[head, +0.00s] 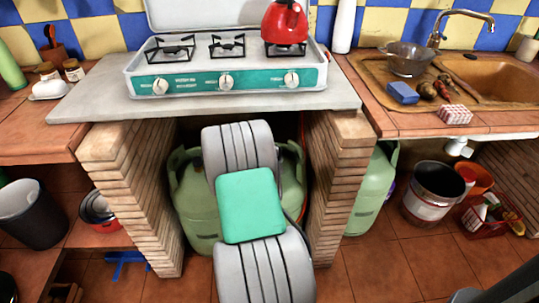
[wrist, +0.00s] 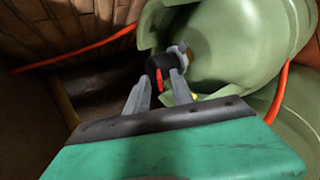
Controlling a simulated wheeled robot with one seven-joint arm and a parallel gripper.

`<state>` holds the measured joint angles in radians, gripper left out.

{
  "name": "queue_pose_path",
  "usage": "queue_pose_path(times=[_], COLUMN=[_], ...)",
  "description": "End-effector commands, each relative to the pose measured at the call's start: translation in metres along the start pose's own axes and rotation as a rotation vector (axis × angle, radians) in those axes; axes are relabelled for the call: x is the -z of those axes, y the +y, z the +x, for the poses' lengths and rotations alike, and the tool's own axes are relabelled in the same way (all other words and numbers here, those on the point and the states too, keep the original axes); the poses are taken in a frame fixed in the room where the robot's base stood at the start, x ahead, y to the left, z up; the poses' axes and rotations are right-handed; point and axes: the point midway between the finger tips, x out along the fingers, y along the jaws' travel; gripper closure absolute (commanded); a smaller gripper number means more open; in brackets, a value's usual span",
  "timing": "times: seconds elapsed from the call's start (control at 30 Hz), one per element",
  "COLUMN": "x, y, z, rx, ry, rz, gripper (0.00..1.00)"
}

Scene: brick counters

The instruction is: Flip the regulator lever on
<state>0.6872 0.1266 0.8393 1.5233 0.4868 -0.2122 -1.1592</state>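The regulator (wrist: 153,66) is a small black part at the valve of a green gas cylinder (wrist: 235,50) in the wrist view. Its red lever (wrist: 160,80) hangs between the two fingers of my gripper (wrist: 161,78). The fingers are apart, with a gap between them. I cannot tell whether a fingertip touches the regulator or lever. In the head view, the green cylinder (head: 190,190) stands under the stove counter between brick pillars. My arm covers its middle and hides the regulator and gripper there.
Brick pillars (head: 130,190) and (head: 338,170) stand on both sides of the alcove, close to my arm. The counter slab (head: 90,100) with the stove (head: 225,80) is above. An orange hose (wrist: 80,52) runs left in the wrist view. Another green cylinder (head: 370,190) stands right of the alcove.

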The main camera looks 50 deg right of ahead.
Motion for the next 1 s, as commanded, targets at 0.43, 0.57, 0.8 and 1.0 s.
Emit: queue_pose_path(times=[0.43, 0.57, 0.8, 1.0], x=[0.001, 0.001, 0.000, 0.000], y=[0.004, 0.003, 0.000, 0.000], z=[-0.042, -0.066, -0.079, -0.078], rx=[-0.002, -0.002, -0.001, 0.000], ry=[0.003, 0.003, 0.000, 0.000], rz=[-0.002, -0.001, 0.001, 0.000], gripper=[0.72, 0.72, 0.72, 0.72])
